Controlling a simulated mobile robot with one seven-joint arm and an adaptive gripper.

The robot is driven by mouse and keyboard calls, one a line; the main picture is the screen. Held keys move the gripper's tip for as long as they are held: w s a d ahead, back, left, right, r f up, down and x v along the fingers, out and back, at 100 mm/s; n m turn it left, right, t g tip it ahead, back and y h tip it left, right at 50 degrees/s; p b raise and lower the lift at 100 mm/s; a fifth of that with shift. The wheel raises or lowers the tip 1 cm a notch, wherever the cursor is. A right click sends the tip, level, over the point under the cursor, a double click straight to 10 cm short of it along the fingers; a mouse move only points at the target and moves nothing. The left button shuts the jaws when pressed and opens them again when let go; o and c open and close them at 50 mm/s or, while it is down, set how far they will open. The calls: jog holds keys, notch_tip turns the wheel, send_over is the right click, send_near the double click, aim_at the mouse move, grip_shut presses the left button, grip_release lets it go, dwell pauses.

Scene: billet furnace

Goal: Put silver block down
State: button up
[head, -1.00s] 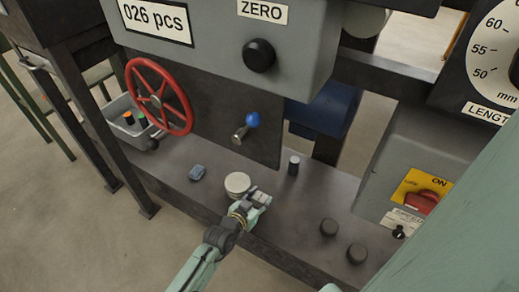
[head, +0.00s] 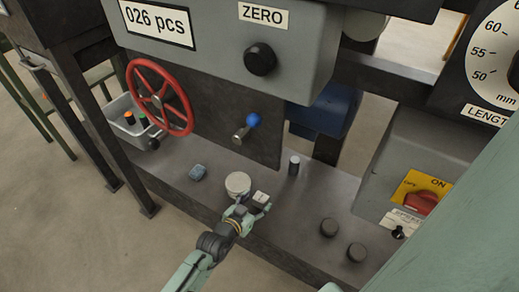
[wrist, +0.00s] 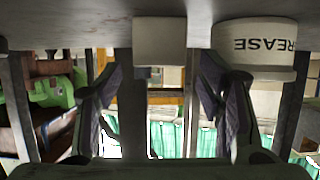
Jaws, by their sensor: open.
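The silver block (head: 260,197) sits on the dark bench top, close to the bench's front edge and right of a white tin. In the wrist view, which is upside down, the block (wrist: 160,42) rests on the bench surface at the top of the picture. My gripper (head: 253,211) is open just in front of the block. In the wrist view its fingers (wrist: 160,100) stand wide to either side, with visible gaps between them and the block.
The white tin (head: 238,184), marked GREASE in the wrist view (wrist: 262,45), stands close beside my gripper. A blue-grey piece (head: 198,172), an upright dark cylinder (head: 294,165) and two black knobs (head: 329,227) are on the bench. A red handwheel (head: 160,97) is behind left.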

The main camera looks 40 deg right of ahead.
jog(key=v, duration=0.8)
jog(key=shift+s+a+r, duration=0.2)
jog(key=shift+s+a, duration=0.05)
jog(key=shift+a, duration=0.05)
jog(key=shift+a, duration=0.15)
